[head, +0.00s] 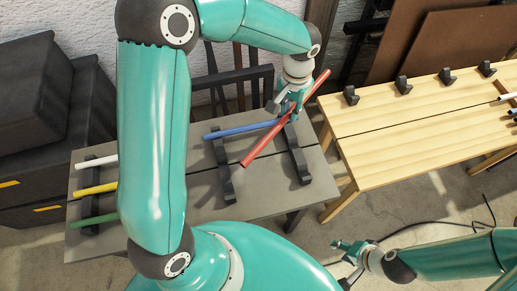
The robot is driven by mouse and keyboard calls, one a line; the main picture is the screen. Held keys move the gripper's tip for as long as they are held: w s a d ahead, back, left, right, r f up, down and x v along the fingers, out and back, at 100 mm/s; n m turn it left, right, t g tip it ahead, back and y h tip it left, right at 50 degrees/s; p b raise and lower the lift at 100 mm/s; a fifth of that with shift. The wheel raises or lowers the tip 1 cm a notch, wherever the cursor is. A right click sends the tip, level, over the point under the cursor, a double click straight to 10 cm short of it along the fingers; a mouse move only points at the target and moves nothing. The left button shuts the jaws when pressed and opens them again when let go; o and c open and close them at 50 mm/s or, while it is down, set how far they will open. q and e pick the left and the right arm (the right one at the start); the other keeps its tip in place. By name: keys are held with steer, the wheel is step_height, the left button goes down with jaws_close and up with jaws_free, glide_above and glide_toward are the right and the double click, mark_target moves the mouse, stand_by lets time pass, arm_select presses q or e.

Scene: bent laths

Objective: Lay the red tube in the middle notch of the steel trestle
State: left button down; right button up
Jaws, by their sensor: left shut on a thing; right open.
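The red tube (262,145) is held by my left gripper (288,110), which is shut on it. The tube slants from lower left to upper right, above the right-hand notched bar. Two dark notched bars, one on the left (226,180) and one on the right (301,168), stand on a grey bench (262,203) and look like the steel trestle. A blue tube (235,131) lies across their far part; its right end is close to my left gripper. The middle notches are too small to make out clearly. My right gripper (350,249) is open and empty, low in front.
White (97,161), yellow (97,188) and green (97,220) tubes lie at the grey bench's left end, partly hidden by my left arm. A wooden bench (420,120) with several black hooks stands right. Black cases (40,110) stand left. A cable (425,225) lies on the floor.

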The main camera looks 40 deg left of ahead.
arm_select(q)
steer(key=s+a+r+m, duration=0.4)
steer(key=s+r+m, duration=0.3)
steer(key=s+r, duration=0.3)
steer(key=shift+w+f+b, duration=0.2)
steer(key=shift+f+b, duration=0.25)
steer(key=shift+f, duration=9.35)
steer(key=shift+f+b, duration=0.3)
steer(key=shift+b, duration=0.1)
steer(key=c, duration=1.1)
jaws_free()
